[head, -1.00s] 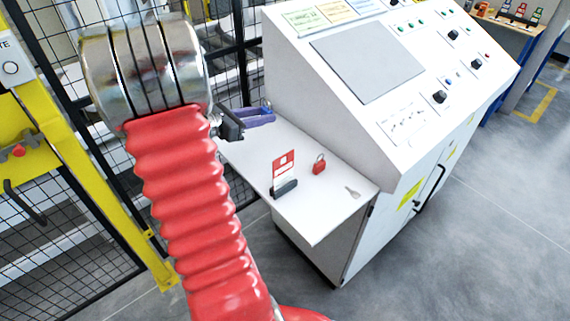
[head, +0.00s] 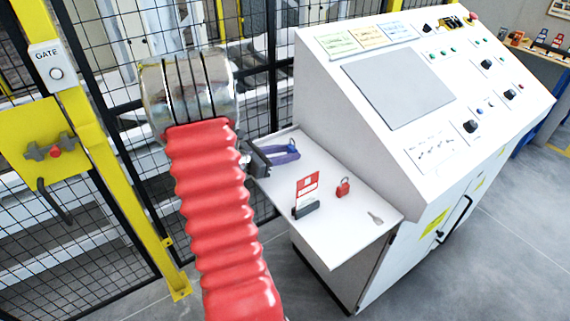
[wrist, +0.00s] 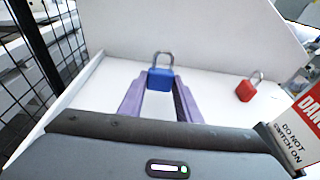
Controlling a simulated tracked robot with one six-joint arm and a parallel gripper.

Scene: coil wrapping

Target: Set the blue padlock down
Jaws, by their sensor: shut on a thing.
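The blue padlock (wrist: 160,79) sits between the tips of my gripper (wrist: 160,84) in the wrist view, its shackle pointing up. My gripper is shut on it. In the head view my gripper (head: 285,152) is over the back left part of the white shelf (head: 345,239), and the padlock is small and mostly hidden there. In the wrist view the white shelf (wrist: 110,75) lies below and behind the padlock. I cannot tell whether the padlock touches it.
A red padlock (head: 343,187) stands on the shelf, right of my gripper. A red and white danger tag in a dark holder (head: 306,208) and a key (head: 375,218) are nearer the front. The cabinet (head: 440,130) rises behind. Mesh fence (head: 100,60) is on the left.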

